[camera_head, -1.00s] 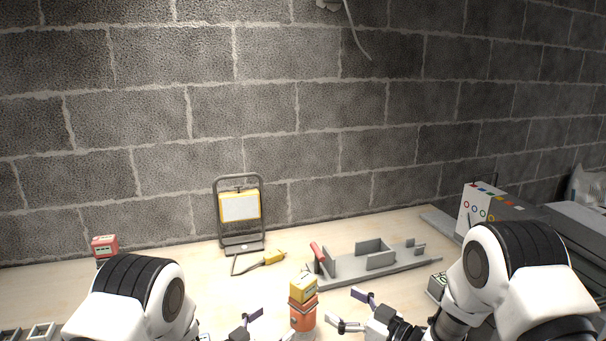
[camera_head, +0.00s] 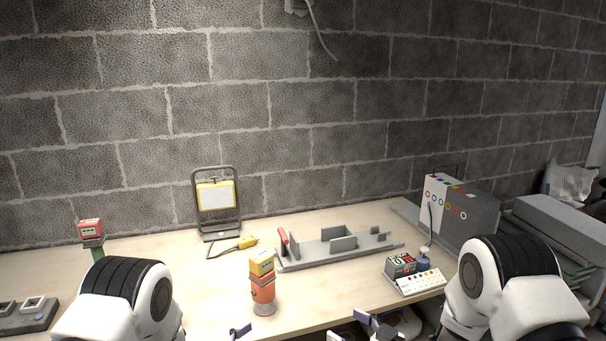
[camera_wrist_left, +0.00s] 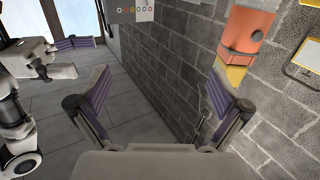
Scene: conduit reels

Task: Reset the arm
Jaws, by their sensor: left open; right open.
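My right gripper (camera_head: 362,326) shows at the bottom edge of the head view, partly cut off, open and empty. Only a purple-padded finger of my left gripper shows at the bottom edge there, left of the right one. In the left wrist view my left gripper (camera_wrist_left: 158,88) has its two purple pads wide apart with nothing between them. An orange cylinder with a yellow top (camera_head: 263,290) stands upright on the table, apart from both grippers. It also shows upside down in the left wrist view (camera_wrist_left: 245,38).
The wooden table (camera_head: 205,280) holds a grey rail fixture (camera_head: 335,248), a framed stand with a yellow-edged panel (camera_head: 216,198), a red-topped item (camera_head: 91,230), a small meter box (camera_head: 402,265) and a grey control box (camera_head: 460,208). A brick wall is behind. The front middle is fairly clear.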

